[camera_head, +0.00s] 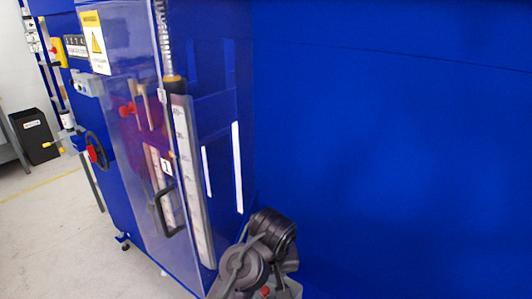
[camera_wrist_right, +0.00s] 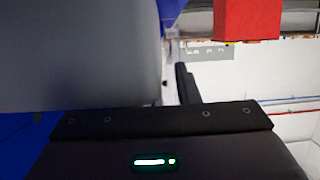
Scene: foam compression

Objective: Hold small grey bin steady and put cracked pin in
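No small grey bin or cracked pin can be made out for certain in either view. In the right wrist view the dark body of my right gripper (camera_wrist_right: 160,122) spans the bottom, with a green light on it. A black finger-like part (camera_wrist_right: 184,84) stands up from it. A large smooth grey surface (camera_wrist_right: 75,55) fills the upper left, very close to the camera; I cannot tell what it is or whether the gripper touches it. In the head view a dark grey arm part of mine shows at the bottom middle, without fingertips. My left gripper is not seen.
A blue machine (camera_head: 120,170) with a clear door, black handle (camera_head: 167,210) and scale strip (camera_head: 190,170) stands close ahead. A plain blue panel (camera_head: 400,130) fills the right. A black bin (camera_head: 35,137) stands far left on open floor. A red block (camera_wrist_right: 247,19) shows in the wrist view.

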